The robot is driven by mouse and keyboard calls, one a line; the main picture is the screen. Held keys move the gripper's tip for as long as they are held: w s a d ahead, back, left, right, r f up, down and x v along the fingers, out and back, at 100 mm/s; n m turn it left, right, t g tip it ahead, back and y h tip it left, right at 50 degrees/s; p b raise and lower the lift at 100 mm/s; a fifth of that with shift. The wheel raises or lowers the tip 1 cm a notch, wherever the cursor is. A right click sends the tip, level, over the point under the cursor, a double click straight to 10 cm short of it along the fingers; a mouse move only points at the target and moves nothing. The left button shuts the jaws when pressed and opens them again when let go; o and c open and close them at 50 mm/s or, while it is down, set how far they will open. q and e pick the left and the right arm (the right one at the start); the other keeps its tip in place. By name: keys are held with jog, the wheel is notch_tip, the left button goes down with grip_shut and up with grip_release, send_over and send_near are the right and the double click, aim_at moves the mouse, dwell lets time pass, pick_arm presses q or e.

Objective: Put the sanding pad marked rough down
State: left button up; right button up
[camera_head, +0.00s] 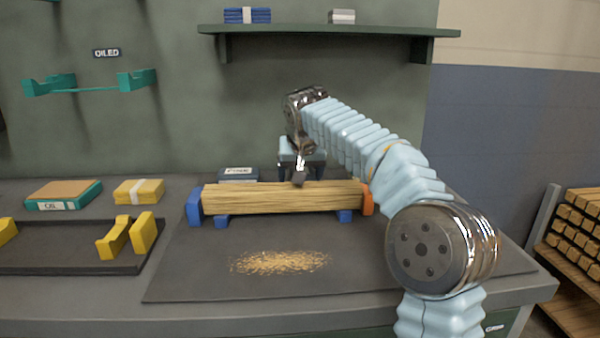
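No label reading rough is legible. A dark block with a white label (238,174), which seems to read fine, lies behind the blank at left. The wood blank (270,198) lies level between a blue end stop (194,208) and an orange one (367,199). My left gripper is out of view.
Sawdust (280,262) lies on the dark mat (190,280) in front of the blank. At left are an oil box (64,195), a yellow cloth (139,191) and a tray (60,262) with yellow holders (114,238). A shelf (330,31) hangs above.

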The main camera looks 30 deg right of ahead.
jog(key=shift+s+d+f, duration=0.1)
jog(key=shift+d+f, duration=0.1)
jog(key=shift+d, duration=0.1)
jog(key=shift+s+r, duration=0.1)
jog(key=shift+r, duration=0.25)
jog(key=v, duration=1.2)
